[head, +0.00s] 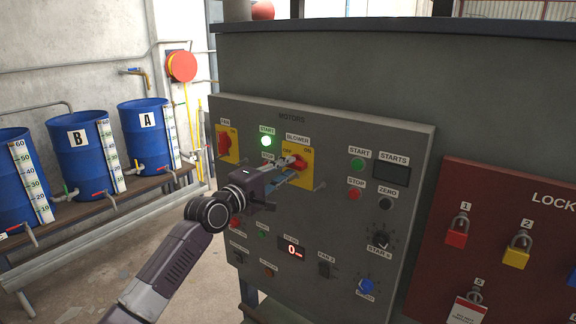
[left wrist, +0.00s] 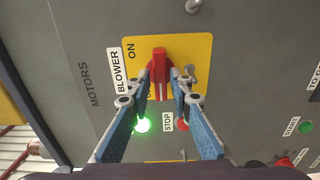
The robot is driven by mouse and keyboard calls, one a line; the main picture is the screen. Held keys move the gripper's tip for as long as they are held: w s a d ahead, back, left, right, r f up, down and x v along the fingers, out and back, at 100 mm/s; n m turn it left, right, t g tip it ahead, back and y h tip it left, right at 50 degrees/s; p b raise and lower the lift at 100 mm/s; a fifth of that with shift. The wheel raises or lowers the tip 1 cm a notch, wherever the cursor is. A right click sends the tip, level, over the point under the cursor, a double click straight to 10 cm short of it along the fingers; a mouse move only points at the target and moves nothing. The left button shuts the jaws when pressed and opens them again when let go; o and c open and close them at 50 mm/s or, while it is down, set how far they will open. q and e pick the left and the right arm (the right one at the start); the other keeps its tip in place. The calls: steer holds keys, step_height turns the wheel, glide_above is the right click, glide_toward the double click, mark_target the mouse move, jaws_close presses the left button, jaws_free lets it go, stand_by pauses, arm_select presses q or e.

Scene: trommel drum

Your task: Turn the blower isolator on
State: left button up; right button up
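The blower isolator is a red handle (head: 298,162) on a yellow plate (head: 306,178) under the BLOWER label, with ON printed at the plate's upper right. In the left wrist view the red handle (left wrist: 159,80) stands between my fingertips, and its white line runs along the picture's vertical. My left gripper (head: 287,165) reaches the plate from the left; its blue-padded fingers (left wrist: 163,82) are on both sides of the handle. The left finger looks close against it; contact on the right side is unclear. The fingers partly hide the plate's lettering. My right gripper is not in view.
A green START lamp (head: 266,141) glows left of the plate, with a red STOP button (left wrist: 183,126) beside it. Another red isolator (head: 224,145) is further left. Knobs and a display (head: 291,250) lie below. A red lock board (head: 490,220) stands at right.

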arm_select(q)
steer(key=shift+w+d, duration=0.3)
steer(key=shift+w, duration=0.2)
steer(key=shift+c, duration=0.3)
jaws_close()
